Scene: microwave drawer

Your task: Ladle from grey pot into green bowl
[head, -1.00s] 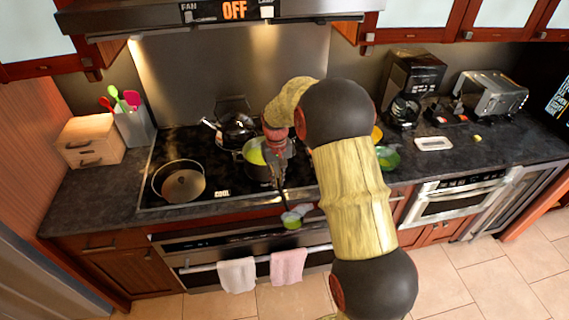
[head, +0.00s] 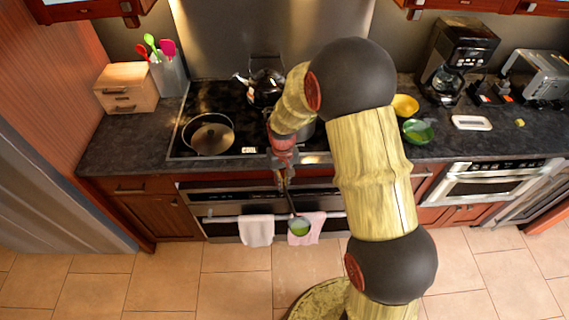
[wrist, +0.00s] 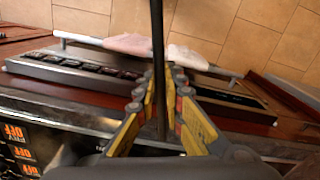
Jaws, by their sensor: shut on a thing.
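My gripper (head: 283,180) is shut on the dark handle of a ladle (head: 300,227). The ladle hangs down in front of the oven, its bowl holding something green. In the wrist view the dark ladle handle (wrist: 158,40) runs between the yellow fingers of my gripper (wrist: 160,90). The grey pot (head: 308,130) is on the stove, mostly hidden behind my arm. The green bowl (head: 418,131) stands on the counter right of the stove, right of my arm and apart from the ladle.
A yellow bowl (head: 405,105) stands behind the green bowl. A lidded pan (head: 208,134) and a kettle (head: 266,86) are on the stove. A white tray (head: 471,122) and coffee maker (head: 455,60) are farther right. Towels (head: 256,230) hang on the oven handle. The floor in front is clear.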

